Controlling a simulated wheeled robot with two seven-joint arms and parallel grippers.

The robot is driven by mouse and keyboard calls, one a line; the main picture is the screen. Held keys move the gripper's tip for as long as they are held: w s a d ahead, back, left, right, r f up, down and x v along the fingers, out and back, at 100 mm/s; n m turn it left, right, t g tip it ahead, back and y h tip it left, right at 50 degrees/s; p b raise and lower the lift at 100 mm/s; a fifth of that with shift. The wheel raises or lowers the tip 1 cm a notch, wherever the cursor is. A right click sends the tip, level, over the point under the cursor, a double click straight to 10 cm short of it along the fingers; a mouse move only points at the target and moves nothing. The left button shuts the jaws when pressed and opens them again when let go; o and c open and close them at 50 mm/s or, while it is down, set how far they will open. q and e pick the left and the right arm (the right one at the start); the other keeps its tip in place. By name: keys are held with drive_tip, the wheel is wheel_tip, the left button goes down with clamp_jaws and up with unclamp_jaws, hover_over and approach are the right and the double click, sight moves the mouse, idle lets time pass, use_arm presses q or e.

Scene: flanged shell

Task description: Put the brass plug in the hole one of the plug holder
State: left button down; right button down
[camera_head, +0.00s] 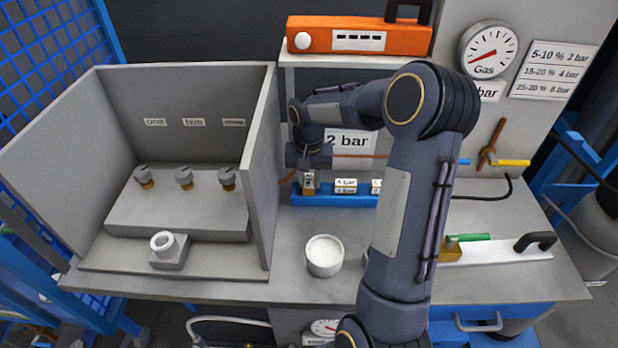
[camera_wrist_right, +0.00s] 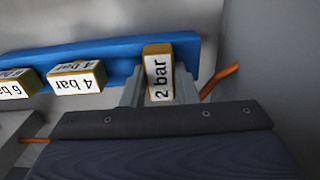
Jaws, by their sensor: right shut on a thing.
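My right gripper (camera_head: 309,178) is shut on a small brass block with a white "2 bar" label (camera_wrist_right: 159,74). I take this block to be the brass plug; it also shows in the head view (camera_head: 309,183). It is at the left end of a blue rack (camera_head: 327,201); I cannot tell whether it is seated or lifted. In a grey booth at left, three grey knobs with brass-coloured bases (camera_head: 184,178) sit on a raised block (camera_head: 178,214) below signs, two reading "one" and "two". I cannot tell which part is the plug holder; no empty hole shows clearly. My left gripper is out of view.
Other labelled blocks (camera_wrist_right: 77,77) sit along the rack. A white cup (camera_head: 324,256) stands on the bench in front. The booth's right wall (camera_head: 262,165) stands between the gripper and the knobs. A white ring on a grey block (camera_head: 168,252) is at the booth's front.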

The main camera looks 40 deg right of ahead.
sight(309, 181)
drive_tip(key=shift+f, duration=0.15)
drive_tip(key=c, duration=1.1)
unclamp_jaws()
drive_tip(key=shift+c, duration=0.2)
wheel_tip(309, 181, up, 12)
drive_tip(key=s+a+r+n+t+y, duration=0.2)
drive_tip(key=s+a+r+n+t, duration=0.15)
drive_tip(key=s+a, duration=0.75)
drive_tip(key=s+a+f+n+t+y, duration=0.1)
drive_tip(key=s+a+f, duration=0.1)
drive_tip(key=s, duration=0.3)
drive_tip(key=s+a+f+n+t, duration=0.1)
drive_tip(key=s+a+f+n, duration=0.1)
drive_tip(key=s+a, duration=0.3)
drive_tip(key=shift+s+f+y, duration=0.4)
drive_tip(key=shift+s+f, duration=0.05)
drive_tip(key=shift+s, duration=0.3)
